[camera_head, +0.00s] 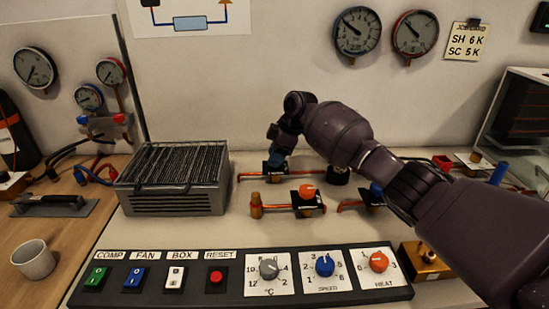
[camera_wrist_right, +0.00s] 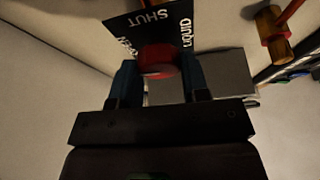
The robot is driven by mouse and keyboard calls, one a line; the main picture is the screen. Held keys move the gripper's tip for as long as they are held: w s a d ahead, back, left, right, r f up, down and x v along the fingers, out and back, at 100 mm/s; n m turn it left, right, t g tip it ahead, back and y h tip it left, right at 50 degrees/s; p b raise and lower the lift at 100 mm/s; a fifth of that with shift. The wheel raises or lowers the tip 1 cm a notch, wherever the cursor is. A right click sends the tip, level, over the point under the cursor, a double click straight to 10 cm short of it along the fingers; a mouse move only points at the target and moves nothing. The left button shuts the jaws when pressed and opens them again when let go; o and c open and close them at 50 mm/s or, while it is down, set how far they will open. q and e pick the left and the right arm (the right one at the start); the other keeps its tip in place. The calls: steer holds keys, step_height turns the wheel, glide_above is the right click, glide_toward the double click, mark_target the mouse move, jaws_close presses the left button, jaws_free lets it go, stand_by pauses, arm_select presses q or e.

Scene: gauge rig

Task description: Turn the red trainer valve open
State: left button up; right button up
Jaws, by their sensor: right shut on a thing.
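The red trainer valve knob (camera_wrist_right: 158,60) shows in the right wrist view, on a black plate (camera_wrist_right: 130,24) lettered SHUT and LIQUID. My right gripper (camera_wrist_right: 158,78) has its two blue fingers on either side of the knob and is shut on it. In the head view my right arm reaches in from the right, and the right gripper (camera_head: 276,154) points down at a valve on the copper pipe behind the orange-knobbed valve. The gripper hides the red knob there. My left gripper is out of view.
An orange-knobbed valve (camera_head: 306,191) and a blue-knobbed valve (camera_head: 376,189) stand nearby. A grey finned unit (camera_head: 180,204) sits to the left. A control panel (camera_head: 235,300) with switches and dials runs along the front.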

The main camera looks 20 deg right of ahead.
steer(key=shift+f+n+g, duration=0.3)
steer(key=shift+n, duration=0.3)
steer(key=shift+r+n+b, duration=0.1)
steer(key=shift+n+b, duration=0.45)
steer(key=shift+n, duration=0.05)
steer(key=shift+g, duration=0.3)
steer(key=shift+r, duration=0.1)
steer(key=o, duration=0.9)
steer(key=shift+o, duration=0.2)
steer(key=shift+r, duration=0.1)
steer(key=shift+r, duration=0.1)
